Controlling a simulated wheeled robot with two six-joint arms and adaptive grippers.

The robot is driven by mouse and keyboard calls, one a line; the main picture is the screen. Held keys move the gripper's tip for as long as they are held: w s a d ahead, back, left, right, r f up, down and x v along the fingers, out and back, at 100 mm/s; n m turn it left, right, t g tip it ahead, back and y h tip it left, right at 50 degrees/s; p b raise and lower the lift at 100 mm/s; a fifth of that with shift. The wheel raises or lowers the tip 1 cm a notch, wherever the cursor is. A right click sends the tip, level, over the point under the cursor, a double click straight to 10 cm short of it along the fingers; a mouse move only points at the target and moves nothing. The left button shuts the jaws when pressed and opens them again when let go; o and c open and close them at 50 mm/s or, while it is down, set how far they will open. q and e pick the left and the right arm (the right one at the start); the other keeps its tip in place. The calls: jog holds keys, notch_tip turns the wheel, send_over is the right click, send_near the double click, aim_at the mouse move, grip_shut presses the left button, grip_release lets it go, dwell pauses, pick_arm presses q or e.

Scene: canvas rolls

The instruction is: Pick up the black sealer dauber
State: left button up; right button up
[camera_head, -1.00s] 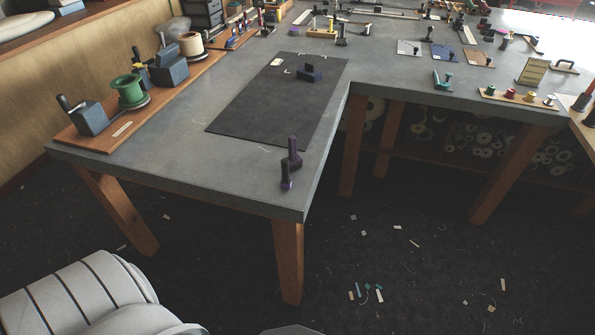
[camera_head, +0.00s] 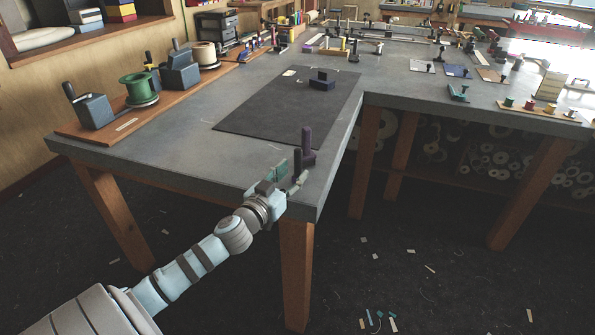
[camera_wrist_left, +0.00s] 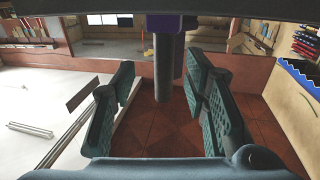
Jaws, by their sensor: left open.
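My left gripper (camera_head: 290,174) is open at the corner. Its green pads lie on either side of the cylinder in the wrist view; contact cannot be told.
A dark mat (camera_head: 250,122) lies behind the corner with a black block (camera_head: 322,83) on it. A wooden board (camera_head: 128,122) with a green spool (camera_head: 140,88) lines the left edge. Small tools fill the bench's far part. The bench top left of the gripper is clear.

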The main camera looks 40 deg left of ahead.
aim_at(296, 166)
pick_arm(q)
jog(key=w, duration=0.1)
jog(key=w+p, duration=0.1)
jog(key=w, duration=0.1)
jog(key=w+a, duration=0.1)
jog(key=shift+w+r+p, duration=0.15)
jog(key=shift+r+p, duration=0.15)
jog(key=shift+p, duration=0.1)
jog(key=shift+w+f, duration=0.1)
jog(key=shift+f, duration=0.05)
jog(key=c, duration=0.6)
grip_shut()
